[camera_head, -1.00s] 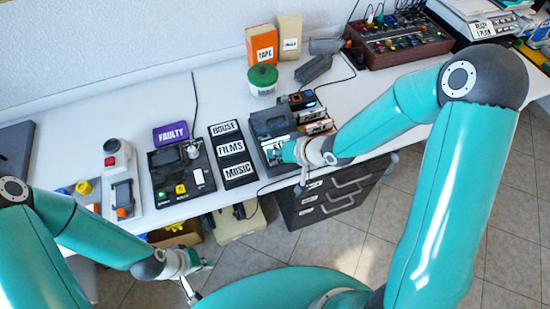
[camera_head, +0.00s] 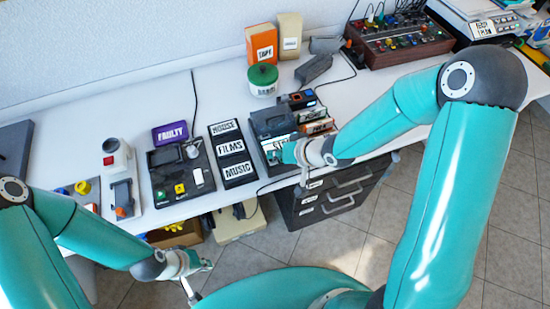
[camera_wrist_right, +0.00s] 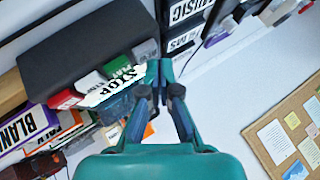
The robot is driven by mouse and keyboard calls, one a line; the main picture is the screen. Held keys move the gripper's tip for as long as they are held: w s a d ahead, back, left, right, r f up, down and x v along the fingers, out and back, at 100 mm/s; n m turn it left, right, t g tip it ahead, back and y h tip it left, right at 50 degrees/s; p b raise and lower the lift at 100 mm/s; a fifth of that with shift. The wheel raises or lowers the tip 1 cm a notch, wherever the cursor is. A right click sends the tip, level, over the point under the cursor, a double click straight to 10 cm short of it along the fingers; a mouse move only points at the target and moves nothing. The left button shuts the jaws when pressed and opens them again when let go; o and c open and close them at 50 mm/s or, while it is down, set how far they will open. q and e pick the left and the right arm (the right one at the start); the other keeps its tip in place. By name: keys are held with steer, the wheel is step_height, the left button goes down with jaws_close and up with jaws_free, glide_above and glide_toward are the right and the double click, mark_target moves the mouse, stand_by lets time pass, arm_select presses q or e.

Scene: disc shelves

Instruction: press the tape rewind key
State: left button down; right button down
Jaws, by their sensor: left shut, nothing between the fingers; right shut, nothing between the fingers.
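The tape player (camera_head: 271,122) is a dark grey box on the white desk, right of the black label board. A "STOP" label lies along the row. I cannot read which key is rewind. My right gripper (camera_wrist_right: 159,68) is shut and empty, its tips close beside the right-end white key; contact is unclear. My left gripper (camera_head: 203,266) is shut and empty, low in front of the desk.
The label board (camera_head: 232,154) with "HOUSE", "FILMS" and "MUSIC" lies left of the player. An orange "TAPE" box (camera_head: 262,44) and a green-lidded jar (camera_head: 262,80) stand behind. A drawer unit (camera_head: 325,195) is below the desk edge.

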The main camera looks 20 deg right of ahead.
mark_target(275, 161)
steer(key=shift+f+b, duration=0.35)
steer(key=shift+f, duration=0.05)
stand_by(0.6)
steer(key=shift+r, duration=0.15)
steer(key=shift+r+p, duration=0.75)
steer(key=shift+p, duration=0.1)
step_height(275, 161, up, 5)
steer(key=p, duration=0.5)
stand_by(0.7)
